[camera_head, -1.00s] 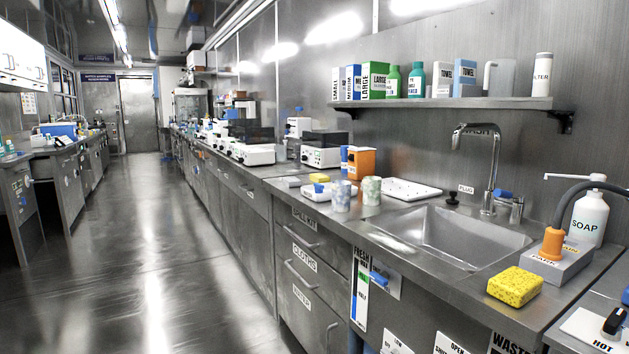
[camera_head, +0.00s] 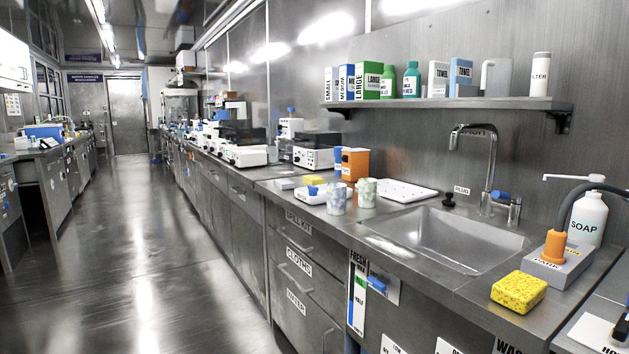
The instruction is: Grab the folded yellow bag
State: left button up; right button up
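I cannot make out a folded yellow bag for certain. A yellow speckled sponge-like block (camera_head: 518,291) lies on the counter at the front right, in front of the sink. A small yellow item (camera_head: 313,180) lies farther back on the counter, near two patterned cups; it is too small to identify. Neither of my grippers is in view.
A long steel counter (camera_head: 350,229) runs along the right, with a sink (camera_head: 445,238), faucet (camera_head: 487,170), soap bottle (camera_head: 587,218) and two cups (camera_head: 366,191). A shelf (camera_head: 450,103) holds boxes and bottles. The aisle floor (camera_head: 140,235) at left is clear.

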aim_at(312, 180)
jog(key=i+j+z, duration=0.1)
jog(key=i+j, duration=0.25)
jog(key=i+j+z, duration=0.15)
jog(key=i+j, duration=0.2)
jog(key=i+j+z, duration=0.1)
jog(key=i+j, duration=0.2)
jog(key=i+j+z, duration=0.1)
jog(key=i+j, duration=0.2)
jog(key=j, duration=0.25)
jog(key=i+j+z, duration=0.1)
jog(key=i+j, duration=0.2)
jog(key=j, duration=0.15)
